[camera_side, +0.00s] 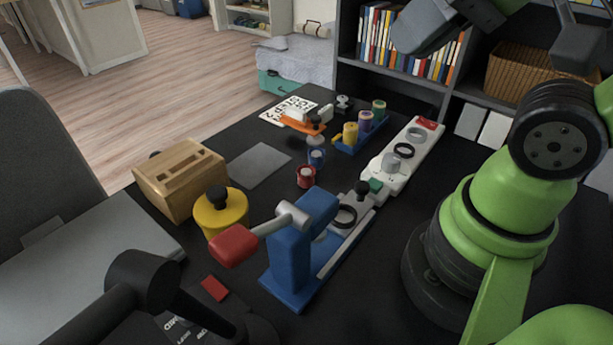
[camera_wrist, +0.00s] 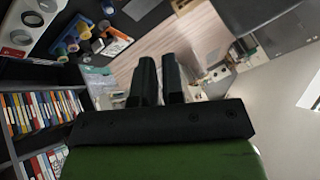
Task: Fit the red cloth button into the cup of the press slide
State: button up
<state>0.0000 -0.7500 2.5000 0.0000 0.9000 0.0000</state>
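The press is a blue block (camera_side: 289,255) with a red-ended lever (camera_side: 235,245). Its slide (camera_side: 347,243) is a pale rail on the right side, with a black ring (camera_side: 345,216) and a black knob (camera_side: 362,188). I cannot tell whether the cup holds anything. A small red round piece with a pale top (camera_side: 306,176) stands on the desk behind the press; I cannot tell for certain that it is the red cloth button. A similar blue one (camera_side: 316,158) stands behind it. My gripper (camera_wrist: 159,75) is raised away from the desk, empty, its fingers a narrow gap apart.
Thread spools stand in a blue rack (camera_side: 362,137). A wooden box (camera_side: 180,177) and yellow tin (camera_side: 222,215) stand left. A grey mat (camera_side: 259,165) is bare. Bookshelves stand behind.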

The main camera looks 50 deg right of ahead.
jog(key=o, duration=1)
jog(key=shift+c, duration=0.2)
jog(key=m+g+h, duration=0.2)
jog(key=g, duration=0.5)
send_over(306, 174)
jog(key=f, duration=2.4)
jog(key=shift+s+d, duration=0.3)
jog(key=shift+s, duration=0.05)
jog(key=shift+w+a+f, duration=0.15)
jog(key=shift+w+f, duration=0.05)
jog(key=shift+f, duration=1.4)
jog(key=shift+w+a+f, duration=0.1)
jog(key=shift+w+f, duration=0.05)
jog(key=shift+f, duration=1.4)
